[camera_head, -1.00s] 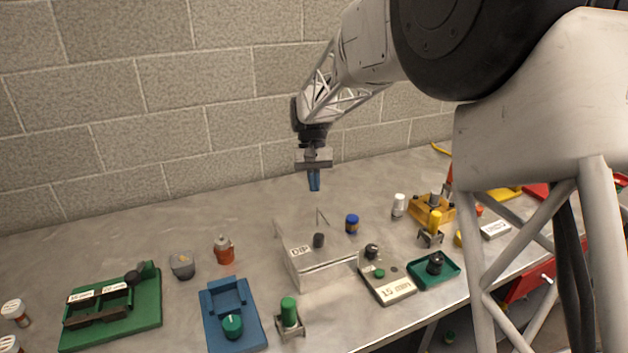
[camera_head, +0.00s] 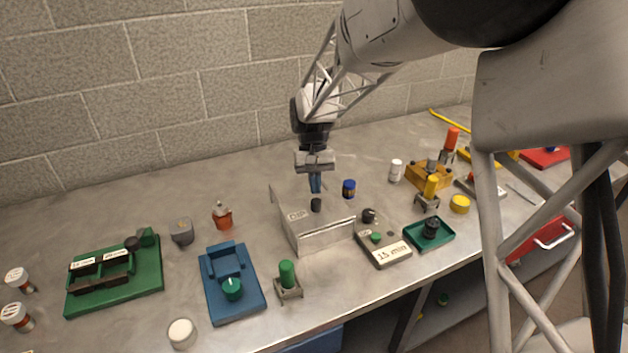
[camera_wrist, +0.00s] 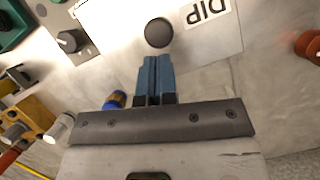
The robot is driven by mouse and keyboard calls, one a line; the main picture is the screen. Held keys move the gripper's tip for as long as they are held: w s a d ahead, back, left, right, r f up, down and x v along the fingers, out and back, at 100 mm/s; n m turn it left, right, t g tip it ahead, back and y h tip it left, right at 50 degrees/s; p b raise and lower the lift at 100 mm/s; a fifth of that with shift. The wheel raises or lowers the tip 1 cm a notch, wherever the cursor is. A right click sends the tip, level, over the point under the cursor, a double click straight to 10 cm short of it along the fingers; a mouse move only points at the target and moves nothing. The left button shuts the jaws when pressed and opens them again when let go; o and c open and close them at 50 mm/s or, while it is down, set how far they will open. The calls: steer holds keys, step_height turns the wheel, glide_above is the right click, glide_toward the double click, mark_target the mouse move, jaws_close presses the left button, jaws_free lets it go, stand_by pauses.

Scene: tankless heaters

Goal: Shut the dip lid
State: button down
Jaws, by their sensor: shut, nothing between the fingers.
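The metal dip box (camera_head: 325,238) stands near the front middle of the bench. Its pale lid (camera_head: 289,203) carries a DIP label (camera_head: 297,215) and a black knob (camera_head: 316,205). The lid appears to lie across the box top; I cannot tell whether it is fully down. My gripper (camera_head: 316,191) points down with its blue fingers shut and empty, just behind the knob. In the wrist view the fingertips (camera_wrist: 155,60) are beside the black knob (camera_wrist: 158,32), with a small gap in the picture. The DIP label (camera_wrist: 207,10) is close by. Part of the lid is hidden behind the fingers.
A blue-capped jar (camera_head: 349,189) stands right of my gripper. A grey timer block (camera_head: 383,248) and a green tray (camera_head: 430,233) are right of the box. A green-topped post (camera_head: 288,282) and a blue fixture (camera_head: 231,282) are to the left.

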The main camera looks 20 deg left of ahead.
steer(key=shift+s, duration=0.1)
stand_by(0.3)
steer(key=shift+s+d, duration=0.8)
steer(key=shift+s, duration=0.1)
steer(key=shift+w, duration=0.1)
steer(key=shift+w+a+f, duration=0.1)
steer(key=shift+w+a, duration=0.4)
steer(key=shift+w, duration=0.3)
steer(key=shift+w+a, duration=0.55)
steer(key=shift+w, duration=0.35)
steer(key=v, duration=1)
